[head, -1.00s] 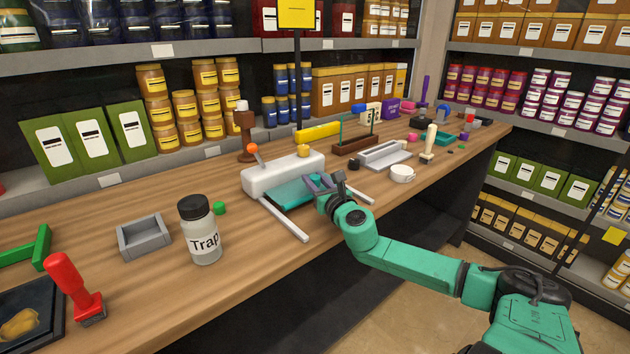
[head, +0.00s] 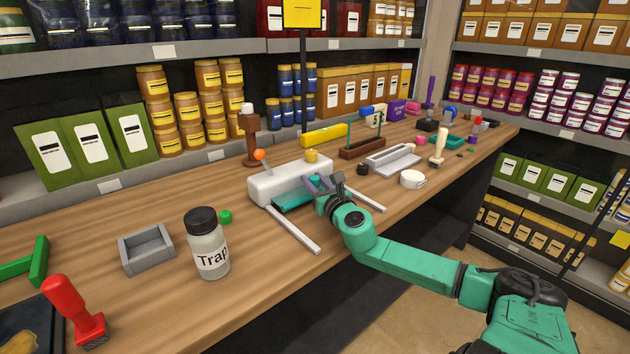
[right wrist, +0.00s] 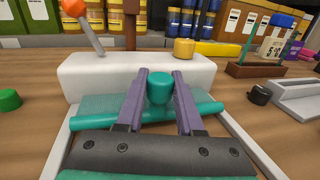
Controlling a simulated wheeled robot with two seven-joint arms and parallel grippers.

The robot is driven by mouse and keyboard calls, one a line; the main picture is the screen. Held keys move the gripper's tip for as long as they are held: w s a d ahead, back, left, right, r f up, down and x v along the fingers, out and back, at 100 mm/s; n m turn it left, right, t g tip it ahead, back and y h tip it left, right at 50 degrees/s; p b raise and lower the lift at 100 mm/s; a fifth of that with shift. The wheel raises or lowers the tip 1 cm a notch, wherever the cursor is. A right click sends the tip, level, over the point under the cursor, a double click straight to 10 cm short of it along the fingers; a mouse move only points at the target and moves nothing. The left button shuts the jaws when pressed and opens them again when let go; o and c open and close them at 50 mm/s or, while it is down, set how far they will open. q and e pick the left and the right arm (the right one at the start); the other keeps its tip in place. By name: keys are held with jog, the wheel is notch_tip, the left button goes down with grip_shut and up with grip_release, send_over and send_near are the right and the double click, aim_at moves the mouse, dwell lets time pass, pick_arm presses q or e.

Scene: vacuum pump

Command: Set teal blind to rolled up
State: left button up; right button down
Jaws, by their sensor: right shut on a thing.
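The white blind housing (head: 285,183) sits on the workbench with two pale rails reaching toward the bench's front edge. The teal blind (head: 290,202) shows as a short strip in front of the housing, with its end bar (right wrist: 205,109) close to the housing in the right wrist view. My right gripper (head: 320,183) is shut on the blind's teal knob (right wrist: 158,88), one purple finger on each side. The gripper hides part of the blind. An orange-tipped lever (right wrist: 76,8) and a yellow knob (right wrist: 184,48) are on the housing. My left gripper is not in view.
A white round cup (head: 412,180) and a grey fixture (head: 393,160) stand to the right. Between the rails, the front area is clear.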

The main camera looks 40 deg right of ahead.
jog(key=shift+w+f, duration=0.25)
jog(key=shift+w, duration=0.3)
jog(key=shift+s, duration=0.1)
jog(key=c, duration=0.7)
grip_release()
jog(key=shift+s+r, duration=0.3)
jog(key=shift+s, duration=0.35)
jog(key=shift+o, duration=0.8)
jog(key=shift+w, duration=0.1)
jog(key=shift+w+f, duration=0.15)
jog(key=shift+w, duration=0.05)
jog(key=shift+s+a, duration=0.1)
jog(key=shift+s, duration=0.1)
jog(key=shift+s+a, duration=0.15)
jog(key=shift+s, duration=0.4)
jog(key=p+v, duration=0.1)
jog(key=v, duration=1.1)
jog(key=shift+s, duration=0.1)
jog(key=shift+s+a, duration=0.2)
jog(key=shift+s, duration=0.25)
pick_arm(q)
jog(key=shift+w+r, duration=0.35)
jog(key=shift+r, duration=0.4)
pick_arm(e)
jog(key=shift+w, duration=0.1)
